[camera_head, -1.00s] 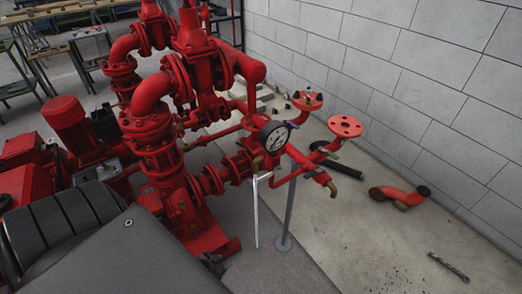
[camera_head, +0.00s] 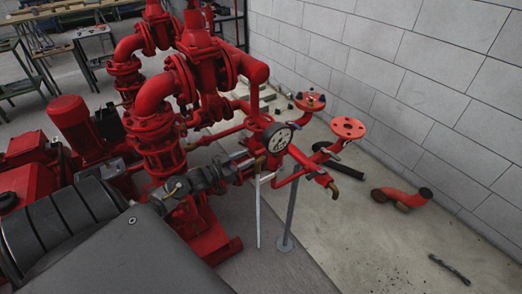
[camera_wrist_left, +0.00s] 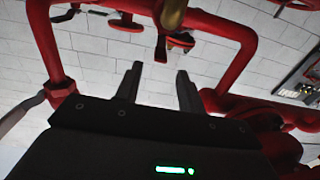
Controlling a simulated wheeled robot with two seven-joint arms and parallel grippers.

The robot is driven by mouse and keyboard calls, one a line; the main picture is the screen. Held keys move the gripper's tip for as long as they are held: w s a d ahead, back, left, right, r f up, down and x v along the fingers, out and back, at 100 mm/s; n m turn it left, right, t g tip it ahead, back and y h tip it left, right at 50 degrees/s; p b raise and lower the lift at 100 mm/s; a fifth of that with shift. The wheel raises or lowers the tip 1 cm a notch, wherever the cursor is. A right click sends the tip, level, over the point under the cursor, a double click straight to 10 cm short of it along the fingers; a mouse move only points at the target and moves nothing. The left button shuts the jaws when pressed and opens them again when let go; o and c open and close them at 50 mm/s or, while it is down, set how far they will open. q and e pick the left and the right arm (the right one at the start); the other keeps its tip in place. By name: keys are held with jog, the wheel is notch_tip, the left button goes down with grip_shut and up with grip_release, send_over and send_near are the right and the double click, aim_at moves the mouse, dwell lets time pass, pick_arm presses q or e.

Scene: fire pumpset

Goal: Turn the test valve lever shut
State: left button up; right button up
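The test valve lever (camera_head: 258,212) is a long, thin, pale bar that hangs almost straight down below the gauge in the head view. A small brass valve part (camera_head: 260,162) shows at its top. My left gripper (camera_head: 246,160) is just left of the lever's top end, in front of red pipework. In the left wrist view its two fingers (camera_wrist_left: 158,88) are apart with nothing between them. A brass part (camera_wrist_left: 173,14) shows beyond them, near the top edge. I cannot tell whether a finger touches the lever. My right gripper is not in view.
A round white-faced gauge (camera_head: 278,138) sits close to my left gripper. A grey support post (camera_head: 288,215) stands right of the lever. Red pump pipes (camera_head: 165,150) crowd the left side. A loose red pipe elbow (camera_head: 402,199) lies on the open floor at right.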

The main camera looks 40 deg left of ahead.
aim_at(255, 153)
pick_arm(q)
jog(key=x, duration=0.7)
jog(key=shift+w+f+p, duration=0.1)
jog(key=shift+w+p, duration=0.25)
jog(key=shift+p, duration=0.05)
grip_shut()
